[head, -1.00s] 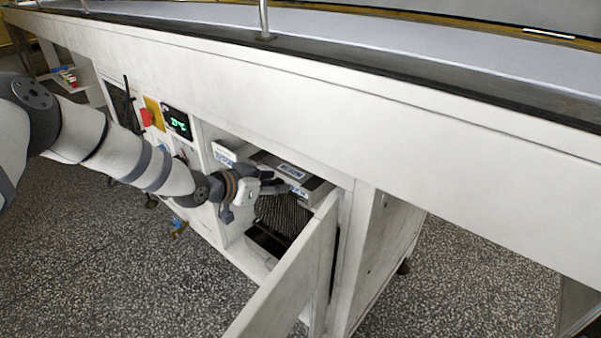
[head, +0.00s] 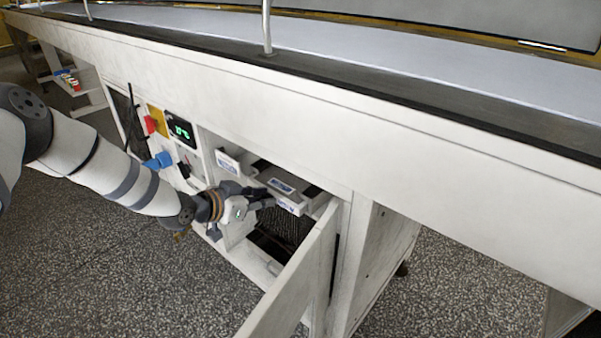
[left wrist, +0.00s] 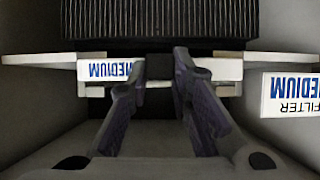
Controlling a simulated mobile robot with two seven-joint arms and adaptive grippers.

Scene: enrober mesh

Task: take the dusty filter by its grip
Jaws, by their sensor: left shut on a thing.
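The filter (head: 287,204) has a white frame with blue "MEDIUM" lettering and sits in the open cabinet bay. In the left wrist view its dark pleated body (left wrist: 160,18) fills the top, with an upside-down label below it. My left gripper (head: 266,197) is at the filter's front. In the left wrist view the gripper's two dark fingers (left wrist: 160,66) are on either side of a small dark grip at the middle of the front, and are shut on it. The fingers hide part of the grip. My right gripper is not in view.
A second white labelled piece (head: 228,162) is at the bay's left side. The open cabinet door (head: 290,285) stands close to the right of my gripper. A display (head: 180,130), a red switch (head: 150,124) and a blue connector (head: 158,161) are on the panel left of the bay.

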